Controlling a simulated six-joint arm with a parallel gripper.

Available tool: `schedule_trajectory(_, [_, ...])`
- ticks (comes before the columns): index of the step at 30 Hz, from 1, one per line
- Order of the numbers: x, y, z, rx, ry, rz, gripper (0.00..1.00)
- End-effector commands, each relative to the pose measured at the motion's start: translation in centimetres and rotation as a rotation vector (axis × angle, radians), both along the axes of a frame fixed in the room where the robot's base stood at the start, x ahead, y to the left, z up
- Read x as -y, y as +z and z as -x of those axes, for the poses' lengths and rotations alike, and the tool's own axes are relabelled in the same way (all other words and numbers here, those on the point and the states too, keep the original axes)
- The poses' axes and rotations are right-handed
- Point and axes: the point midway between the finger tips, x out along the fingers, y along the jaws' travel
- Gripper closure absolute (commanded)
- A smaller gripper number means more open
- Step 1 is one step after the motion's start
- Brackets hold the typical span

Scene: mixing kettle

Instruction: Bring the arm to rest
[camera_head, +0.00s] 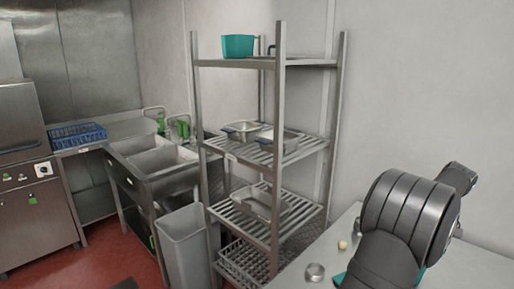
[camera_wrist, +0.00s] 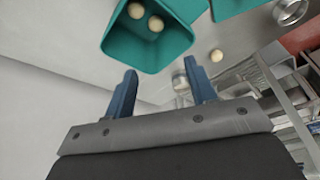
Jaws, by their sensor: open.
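My gripper (camera_wrist: 162,88) shows in the wrist view with its two blue fingers apart and nothing between them. A teal container (camera_wrist: 122,42) holding two pale round pieces (camera_wrist: 145,19) lies beyond the fingertips in that view. In the head view my dark arm covers the right side, over a light counter (camera_head: 470,268), and the gripper itself is hidden.
On the counter are a small metal cup (camera_head: 315,271), a pale ball (camera_head: 342,244) and part of a teal thing (camera_head: 339,279). A metal shelf rack (camera_head: 279,150) stands left of it. A grey bin (camera_head: 186,250) and sinks (camera_head: 160,160) are farther left.

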Motion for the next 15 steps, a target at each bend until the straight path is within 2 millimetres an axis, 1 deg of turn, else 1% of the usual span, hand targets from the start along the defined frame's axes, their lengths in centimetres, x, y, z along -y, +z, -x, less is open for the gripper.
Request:
schedule_trajectory(3, [0.8, -0.1, -1.1, 0.0, 0.031, 0.0, 0.49])
schedule_trajectory(8, [1.5, 0.0, -2.2, 0.0, 0.062, 0.001, 0.49])
schedule_trajectory(10, [1.4, -0.9, -2.0, -0.001, 0.062, -0.001, 0.49])
schedule_trajectory(15, [1.4, -1.6, -2.0, 0.0, 0.061, 0.001, 0.49])
